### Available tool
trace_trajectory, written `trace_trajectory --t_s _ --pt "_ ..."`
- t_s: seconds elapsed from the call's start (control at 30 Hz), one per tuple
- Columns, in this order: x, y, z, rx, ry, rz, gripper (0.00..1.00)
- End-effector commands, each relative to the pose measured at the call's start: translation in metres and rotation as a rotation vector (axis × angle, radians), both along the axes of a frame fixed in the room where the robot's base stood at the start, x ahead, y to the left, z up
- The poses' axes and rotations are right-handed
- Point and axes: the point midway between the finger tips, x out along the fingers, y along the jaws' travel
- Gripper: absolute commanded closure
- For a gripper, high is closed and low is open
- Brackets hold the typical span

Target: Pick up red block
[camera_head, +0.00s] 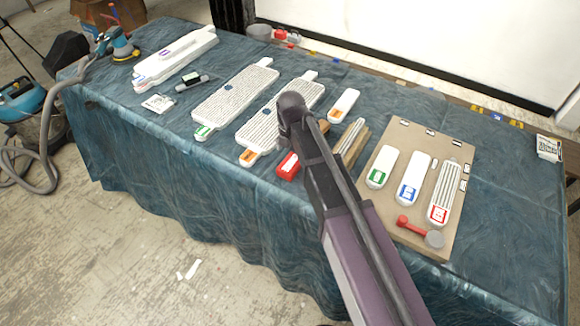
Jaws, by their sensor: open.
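A red block (288,165) with a white mark lies on the blue-clothed table (220,185), near its front edge and just left of my arm. My arm reaches in from the lower right and passes over the table, ending in a dark rounded joint above the red block. My arm partly covers the area to the right of the block. My gripper does not show in this view, so its place relative to the block cannot be told.
White ribbed panels (236,95) lie left and behind the block. A wooden block (351,145) lies right of my arm. A brown board (415,150) holds white tagged pieces, with a red-handled tool (411,226) at its front. The front-left cloth is clear.

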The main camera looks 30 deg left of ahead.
Motion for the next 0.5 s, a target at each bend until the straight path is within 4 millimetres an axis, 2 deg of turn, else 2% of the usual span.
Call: trace_trajectory --t_s 0.5 --pt "-0.004 -0.002 -0.034 0.0 0.0 0.0 0.0"
